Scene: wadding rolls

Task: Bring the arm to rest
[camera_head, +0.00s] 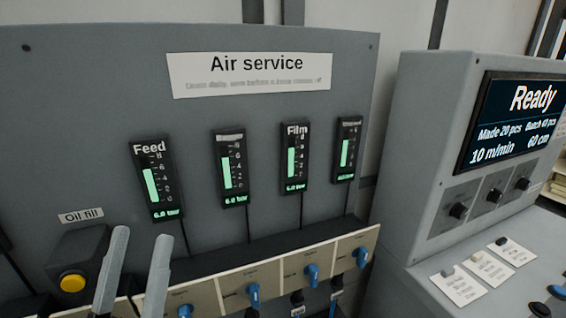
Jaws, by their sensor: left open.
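My left gripper (134,272) shows at the lower left of the head view. Its two grey fingers point up and stand apart, with nothing between them. It is in front of the grey air service panel (90,130), just right of the yellow button (73,283) under the "Oil fill" label (81,216). The fingers overlap the left end of the valve strip (232,288) in the picture; I cannot tell whether they touch it. My right gripper is out of view.
Several gauges, such as the Feed gauge (155,180), read green above a row of blue knobs (253,294). A grey control console (420,130) with a screen (515,120) reading "Ready" stands at the right, with knobs and switches below.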

